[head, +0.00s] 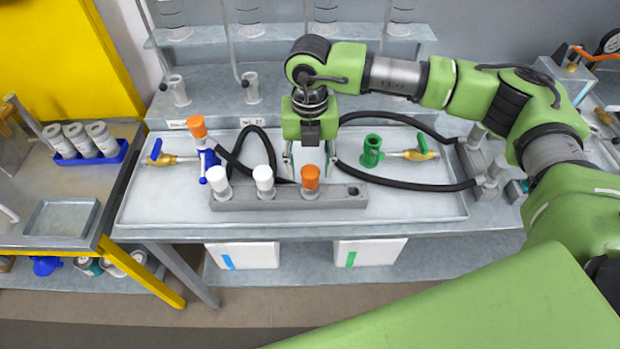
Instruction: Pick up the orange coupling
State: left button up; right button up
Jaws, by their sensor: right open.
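An orange coupling (310,177) stands upright at the right of a row in a grey rack (285,200), with two white couplings (263,178) to its left. My right gripper (310,168) points down, open and empty. Its two fingers show to the left and right just above and behind the orange coupling; I cannot tell whether they are level with it. Another orange-topped piece (197,127) stands farther left on a blue fitting (210,158). My left gripper is out of view.
The rack sits in a shallow metal tray (420,205). Black hoses (410,186), a green fitting (372,151) and yellow valves (418,153) lie around it. An empty socket is at the rack's right end. A yellow-edged cart (140,272) is at left.

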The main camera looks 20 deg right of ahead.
aim_at(310, 171)
jog(key=shift+d+f+p, duration=0.1)
jog(key=shift+f+p, duration=0.65)
notch_tip(310, 171, down, 2)
jog(key=shift+w+f+p, duration=0.1)
jog(key=shift+f+p, duration=0.15)
jog(key=shift+p, duration=0.25)
jog(key=shift+f, duration=0.5)
jog(key=c, duration=1.3)
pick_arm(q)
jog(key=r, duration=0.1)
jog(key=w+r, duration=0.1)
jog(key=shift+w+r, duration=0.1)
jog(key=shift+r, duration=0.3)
pick_arm(e)
jog(key=shift+w, duration=0.1)
grip_shut()
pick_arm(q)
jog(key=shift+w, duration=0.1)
